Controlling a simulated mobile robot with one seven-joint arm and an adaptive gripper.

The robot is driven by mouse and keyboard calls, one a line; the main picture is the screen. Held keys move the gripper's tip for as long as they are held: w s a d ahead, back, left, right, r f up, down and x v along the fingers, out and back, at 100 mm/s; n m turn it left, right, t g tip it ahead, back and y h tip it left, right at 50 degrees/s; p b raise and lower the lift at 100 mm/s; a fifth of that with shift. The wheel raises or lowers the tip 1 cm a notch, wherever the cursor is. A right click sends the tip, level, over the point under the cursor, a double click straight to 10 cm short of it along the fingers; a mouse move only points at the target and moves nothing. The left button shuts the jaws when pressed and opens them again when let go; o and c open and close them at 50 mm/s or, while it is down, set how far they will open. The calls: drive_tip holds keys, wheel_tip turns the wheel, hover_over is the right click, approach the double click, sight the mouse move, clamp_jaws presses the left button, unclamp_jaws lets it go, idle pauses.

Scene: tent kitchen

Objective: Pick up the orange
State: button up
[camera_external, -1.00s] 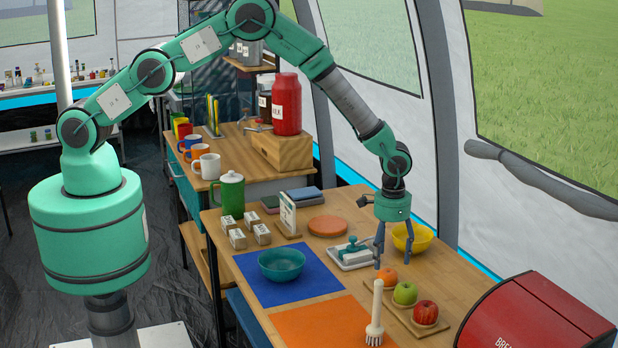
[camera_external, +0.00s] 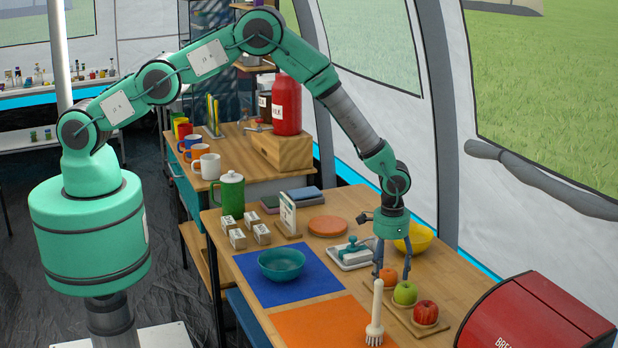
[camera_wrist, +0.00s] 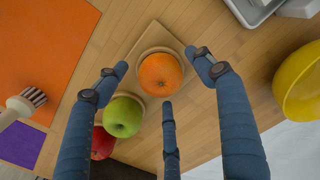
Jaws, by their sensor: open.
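The orange (camera_external: 389,277) sits at the far end of a wooden holder (camera_external: 431,330), beside a green apple (camera_external: 405,293) and a red apple (camera_external: 426,312). My gripper (camera_external: 391,278) is open just above the orange, pointing down. In the wrist view the orange (camera_wrist: 160,74) rests in a round seat on the holder. There my open gripper (camera_wrist: 165,80) has its fingers spread around the orange, with nothing held. Whether a finger touches the orange I cannot tell.
A white-handled brush (camera_external: 375,315) stands close in front of the fruit. A yellow bowl (camera_external: 420,238) and a white dish with a green-handled item (camera_external: 352,254) are behind the gripper. A red bread box (camera_external: 535,315) is at the right. A teal bowl (camera_external: 281,264) stands on a blue mat.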

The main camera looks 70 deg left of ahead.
sight(388, 271)
idle(0.5)
drive_tip(key=c, duration=1.3)
drive_tip(key=shift+r, duration=0.15)
drive_tip(key=shift+r, duration=0.65)
wheel_tip(388, 271, up, 2)
drive_tip(key=shift+r, duration=0.1)
drive_tip(key=s+a, duration=0.3)
drive_tip(key=s, duration=0.4)
drive_tip(key=s+a+r+p, duration=0.1)
drive_tip(key=s+a, duration=0.2)
drive_tip(key=s, duration=0.4)
drive_tip(key=shift+s+a, duration=0.25)
drive_tip(key=shift+a, duration=0.1)
drive_tip(key=shift+r, duration=0.1)
